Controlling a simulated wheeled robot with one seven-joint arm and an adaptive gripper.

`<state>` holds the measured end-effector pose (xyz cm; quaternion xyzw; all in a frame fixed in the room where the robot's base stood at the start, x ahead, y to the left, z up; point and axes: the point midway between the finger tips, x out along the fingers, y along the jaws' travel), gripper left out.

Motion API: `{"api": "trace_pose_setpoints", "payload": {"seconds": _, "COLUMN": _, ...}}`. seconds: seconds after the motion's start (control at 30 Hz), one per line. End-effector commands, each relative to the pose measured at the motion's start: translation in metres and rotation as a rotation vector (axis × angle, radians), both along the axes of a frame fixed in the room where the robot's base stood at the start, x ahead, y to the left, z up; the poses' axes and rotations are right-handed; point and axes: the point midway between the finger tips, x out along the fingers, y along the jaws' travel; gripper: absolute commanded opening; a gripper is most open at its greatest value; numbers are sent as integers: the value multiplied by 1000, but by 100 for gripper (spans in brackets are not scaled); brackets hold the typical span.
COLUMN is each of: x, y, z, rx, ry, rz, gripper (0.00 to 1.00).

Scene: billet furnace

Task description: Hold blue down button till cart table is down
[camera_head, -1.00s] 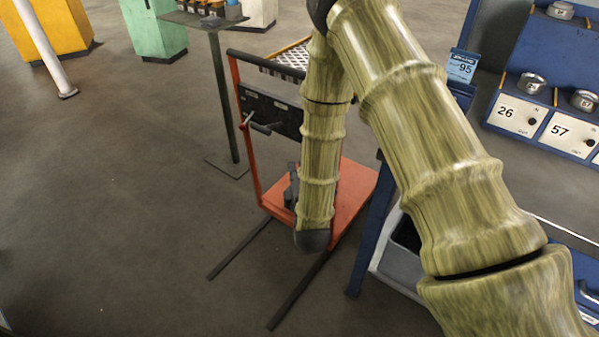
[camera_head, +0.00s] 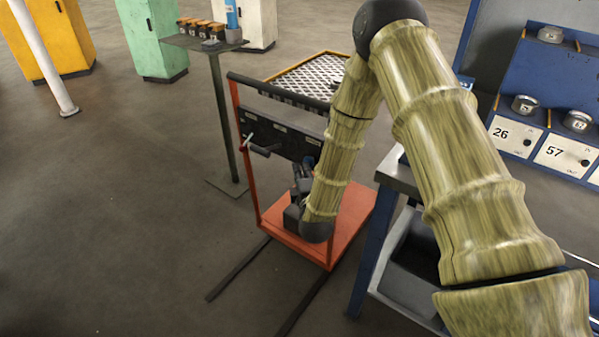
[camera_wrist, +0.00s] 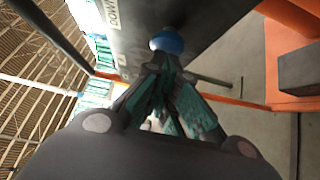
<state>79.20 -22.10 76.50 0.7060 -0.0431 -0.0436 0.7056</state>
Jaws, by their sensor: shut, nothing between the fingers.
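The cart (camera_head: 238,152) has an orange frame and a mesh-topped table (camera_head: 308,82), which sits near the height of its black handle bar. A dark panel (camera_head: 272,135) spans the frame below it. In the wrist view, the blue button (camera_wrist: 167,42) sits on the panel's dark underside or face, near a white DOWN label (camera_wrist: 112,14). My gripper (camera_wrist: 165,72) is shut and empty, its fingertips right at the button; I cannot tell if they press it. In the head view, my gripper (camera_head: 303,178) is partly hidden by my forearm, close under the panel.
The cart's orange base plate (camera_head: 352,222) lies low beneath my gripper. A blue-legged bench (camera_head: 368,250) stands close on the right, with a numbered blue rack (camera_head: 560,110) behind. A small stand (camera_head: 228,120) is behind the cart. The floor at left is clear.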

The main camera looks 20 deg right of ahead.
Motion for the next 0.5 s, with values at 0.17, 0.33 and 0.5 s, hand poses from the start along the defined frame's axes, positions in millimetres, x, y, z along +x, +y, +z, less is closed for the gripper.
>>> {"api": "trace_pose_setpoints", "payload": {"seconds": 0.17, "x": 0, "y": 0, "z": 0, "rx": 0, "ry": 0, "rz": 0, "gripper": 0}}
{"api": "trace_pose_setpoints", "payload": {"seconds": 0.33, "x": 3, "y": -3, "z": 0, "rx": -1, "ry": -1, "rz": 1, "gripper": 0}}
{"api": "trace_pose_setpoints", "payload": {"seconds": 0.5, "x": 13, "y": -15, "z": 1, "rx": -3, "ry": -3, "rz": 1, "gripper": 0}}
